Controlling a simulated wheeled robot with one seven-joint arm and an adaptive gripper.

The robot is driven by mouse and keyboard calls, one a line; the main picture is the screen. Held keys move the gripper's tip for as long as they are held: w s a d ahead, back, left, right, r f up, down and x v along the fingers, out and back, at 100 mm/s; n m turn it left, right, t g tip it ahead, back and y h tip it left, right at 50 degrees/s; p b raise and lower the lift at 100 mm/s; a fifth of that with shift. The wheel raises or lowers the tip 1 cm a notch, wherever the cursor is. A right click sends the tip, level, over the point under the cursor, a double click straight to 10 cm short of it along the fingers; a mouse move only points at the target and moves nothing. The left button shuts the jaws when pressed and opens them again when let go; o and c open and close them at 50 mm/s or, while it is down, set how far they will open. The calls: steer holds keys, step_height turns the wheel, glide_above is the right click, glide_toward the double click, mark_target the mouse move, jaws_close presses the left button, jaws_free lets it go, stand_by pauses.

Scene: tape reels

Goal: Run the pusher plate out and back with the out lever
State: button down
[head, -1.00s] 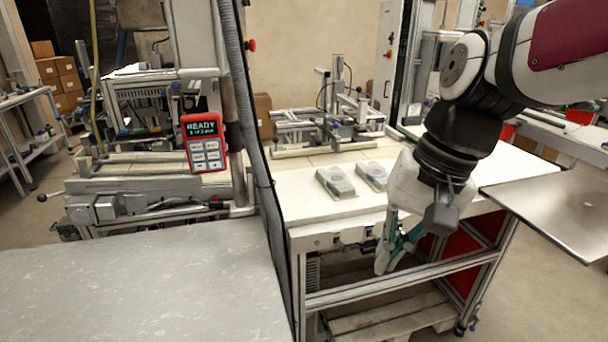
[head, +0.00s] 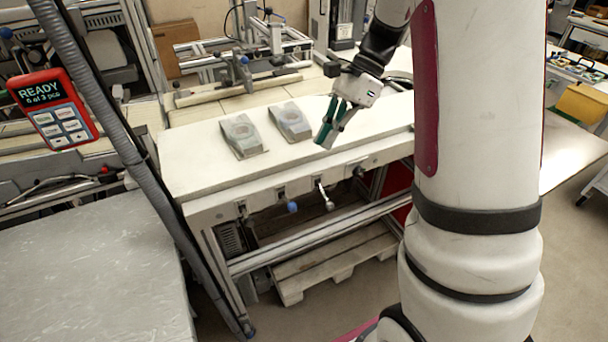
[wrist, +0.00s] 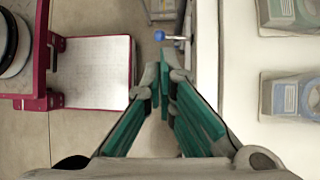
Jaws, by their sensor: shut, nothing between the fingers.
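My gripper (head: 325,137) is shut and empty, its teal fingers pointing down beside the front edge of the white table in the head view. In the wrist view its fingertips (wrist: 172,72) are close together. Several small levers hang along the table's front: a blue-knobbed lever (head: 291,206), a pale-knobbed lever (head: 326,198) to its right, and darker fittings at either side. The blue knob (wrist: 160,35) also shows ahead of the fingertips in the wrist view, apart from them. I cannot tell which lever is the out lever, nor pick out the pusher plate for certain.
A red handset reading READY (head: 53,108) hangs at left by a thick hose. A grey bench (head: 90,260) fills the left front.

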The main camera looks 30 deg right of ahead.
mark_target(288, 202)
steer(key=shift+w+d+f, duration=0.15)
steer(key=shift+w+d, duration=0.05)
steer(key=shift+d, duration=0.1)
steer(key=x, duration=1.4)
steer(key=shift+p, duration=0.3)
steer(key=shift+w+f+b, duration=0.1)
steer(key=shift+b, duration=0.2)
